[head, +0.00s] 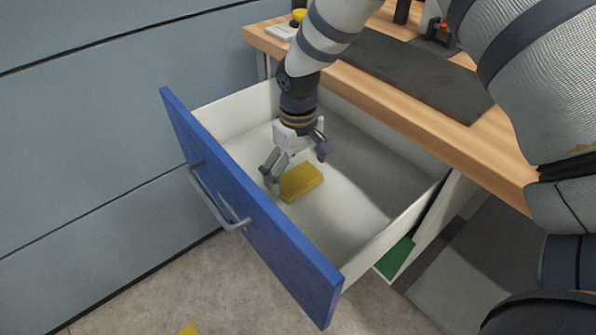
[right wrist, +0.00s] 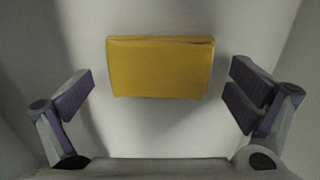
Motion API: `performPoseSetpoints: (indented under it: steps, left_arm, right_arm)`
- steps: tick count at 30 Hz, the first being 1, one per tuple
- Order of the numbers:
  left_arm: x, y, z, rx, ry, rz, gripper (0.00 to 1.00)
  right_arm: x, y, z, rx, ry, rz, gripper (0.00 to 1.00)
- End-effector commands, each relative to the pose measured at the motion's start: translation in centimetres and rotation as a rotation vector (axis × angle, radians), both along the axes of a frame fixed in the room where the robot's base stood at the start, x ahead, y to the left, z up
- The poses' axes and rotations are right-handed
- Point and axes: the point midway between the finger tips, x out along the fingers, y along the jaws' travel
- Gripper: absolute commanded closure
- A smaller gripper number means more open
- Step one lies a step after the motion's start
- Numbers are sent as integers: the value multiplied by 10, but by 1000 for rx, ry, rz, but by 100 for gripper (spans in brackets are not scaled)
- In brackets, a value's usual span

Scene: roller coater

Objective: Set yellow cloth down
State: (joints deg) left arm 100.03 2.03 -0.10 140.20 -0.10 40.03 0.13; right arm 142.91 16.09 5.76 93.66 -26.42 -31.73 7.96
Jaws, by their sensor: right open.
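The yellow cloth (head: 301,182) is a folded, block-like piece lying on the white floor of the open drawer (head: 345,213). It also shows in the right wrist view (right wrist: 160,68), in front of the fingers and centred between them. My right gripper (head: 297,172) reaches down into the drawer just above the cloth. Its fingers are spread wide in the right wrist view (right wrist: 163,100), with clear gaps to the cloth on both sides. My left gripper is not in view.
The drawer has a blue front (head: 250,205) with a metal handle (head: 215,200). A wooden-edged bench (head: 440,125) stands behind it. A green thing (head: 395,258) shows below the drawer's right side. Another yellow thing (head: 188,330) is cut off at the bottom edge, on the floor.

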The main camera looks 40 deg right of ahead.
Motion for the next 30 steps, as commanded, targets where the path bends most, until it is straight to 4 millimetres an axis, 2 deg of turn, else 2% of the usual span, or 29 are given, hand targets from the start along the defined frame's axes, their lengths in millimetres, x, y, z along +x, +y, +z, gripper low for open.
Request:
performPoseSetpoints:
  steps: [6,12,17,30]
  left_arm:
    - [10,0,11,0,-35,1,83]
    - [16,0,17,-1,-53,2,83]
    - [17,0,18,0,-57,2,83]
    - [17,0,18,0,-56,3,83]
  right_arm:
    - [2,0,62,0,-13,0,0]
    - [2,0,106,-1,-8,0,0]
    - [1,0,118,0,-3,0,0]
    - [0,0,118,0,0,0,0]
